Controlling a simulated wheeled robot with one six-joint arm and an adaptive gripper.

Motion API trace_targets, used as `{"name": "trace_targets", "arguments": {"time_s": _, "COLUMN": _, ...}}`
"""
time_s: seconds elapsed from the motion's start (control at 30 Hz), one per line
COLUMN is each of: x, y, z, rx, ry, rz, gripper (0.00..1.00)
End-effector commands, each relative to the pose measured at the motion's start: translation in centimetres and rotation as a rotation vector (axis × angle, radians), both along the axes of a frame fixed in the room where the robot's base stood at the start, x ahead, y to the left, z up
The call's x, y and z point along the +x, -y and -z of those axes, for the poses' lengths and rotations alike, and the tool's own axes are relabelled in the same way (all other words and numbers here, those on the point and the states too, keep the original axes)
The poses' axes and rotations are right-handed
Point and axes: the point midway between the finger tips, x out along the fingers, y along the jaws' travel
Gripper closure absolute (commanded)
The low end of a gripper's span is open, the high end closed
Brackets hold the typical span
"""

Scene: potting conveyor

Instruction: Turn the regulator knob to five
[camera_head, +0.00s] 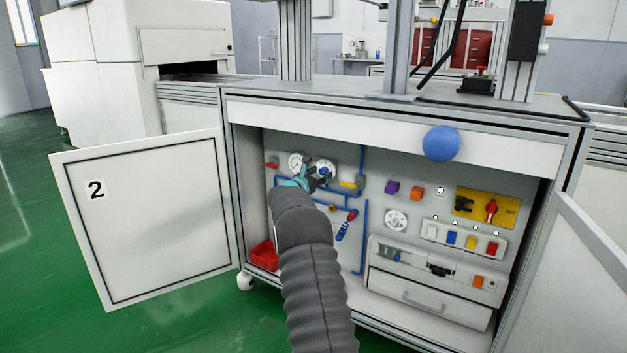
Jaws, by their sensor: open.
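My gripper (320,177) is at the upper left of the open cabinet's panel, in front of a round white dial (325,163) with a small blue part at its middle. Its fingers are small and dark here, and they partly cover the dial. I cannot tell whether they touch it or which mark it points to. A round gauge with a needle (296,162) is just left of it. Another white round dial (396,220) sits lower right on the panel, clear of my gripper. Its numbers are too small to read.
The cabinet's left door (145,215), marked 2, and right door (562,280) stand open. Blue pipes (363,225) run beside my arm. A yellow plate with a red switch (491,210), coloured buttons (451,238) and a drawer (430,298) are at right. A blue ball (441,144) is at the top edge.

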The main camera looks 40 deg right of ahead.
Motion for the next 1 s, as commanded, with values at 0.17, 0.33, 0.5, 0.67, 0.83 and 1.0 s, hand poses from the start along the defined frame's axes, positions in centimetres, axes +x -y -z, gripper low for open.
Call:
{"name": "trace_targets", "arguments": {"time_s": 0.17, "x": -0.8, "y": -2.0, "z": -0.1, "rx": -0.001, "ry": -0.001, "rz": -0.001, "gripper": 0.46}}
{"name": "trace_targets", "arguments": {"time_s": 0.33, "x": -2.2, "y": -5.0, "z": -0.1, "rx": 0.001, "ry": 0.0, "rz": -0.001, "gripper": 0.46}}
{"name": "trace_targets", "arguments": {"time_s": 0.5, "x": -3.4, "y": -7.9, "z": -0.1, "rx": 0.0, "ry": 0.0, "rz": 0.001, "gripper": 0.46}}
{"name": "trace_targets", "arguments": {"time_s": 0.67, "x": -4.2, "y": -9.7, "z": -0.1, "rx": 0.0, "ry": 0.001, "rz": 0.001, "gripper": 0.46}}
{"name": "trace_targets", "arguments": {"time_s": 0.83, "x": -4.6, "y": -10.4, "z": 0.0, "rx": 0.0, "ry": 0.001, "rz": 0.002, "gripper": 0.46}}
{"name": "trace_targets", "arguments": {"time_s": 1.0, "x": -4.6, "y": -10.5, "z": 0.0, "rx": 0.0, "ry": 0.001, "rz": 0.002, "gripper": 0.46}}
